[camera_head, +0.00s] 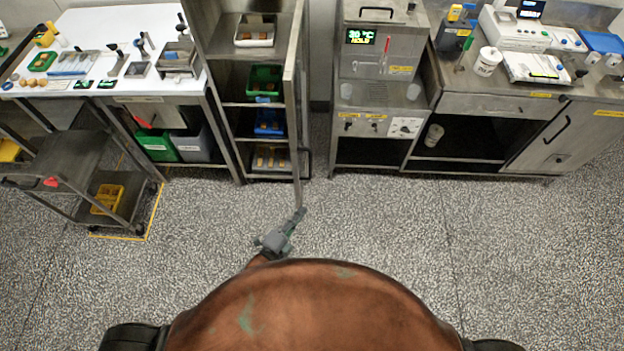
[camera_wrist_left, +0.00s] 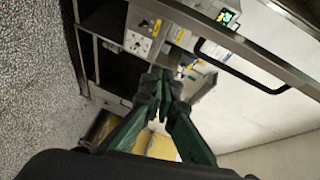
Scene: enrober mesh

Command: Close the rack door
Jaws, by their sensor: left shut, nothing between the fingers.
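The rack (camera_head: 225,95) stands left of centre in the head view, with its front open and trays on its shelves. Its door (camera_head: 294,95) is swung open and sticks out toward me, seen nearly edge-on. A dark handle (camera_head: 307,162) shows low on the door's right side. My left gripper (camera_head: 299,214) is shut and empty, close to the door's near lower end; I cannot tell whether they touch. In the left wrist view the shut fingers (camera_wrist_left: 163,82) are in the middle, with the door's metal frame and dark handle (camera_wrist_left: 250,78) to the upper right. My right gripper is out of view.
A steel machine with a display (camera_head: 375,65) stands right of the door, beside a bench with a cupboard (camera_head: 560,135). A white-topped table (camera_head: 100,90) and a cart (camera_head: 75,165) are at the left. The speckled floor (camera_head: 400,225) in front is clear.

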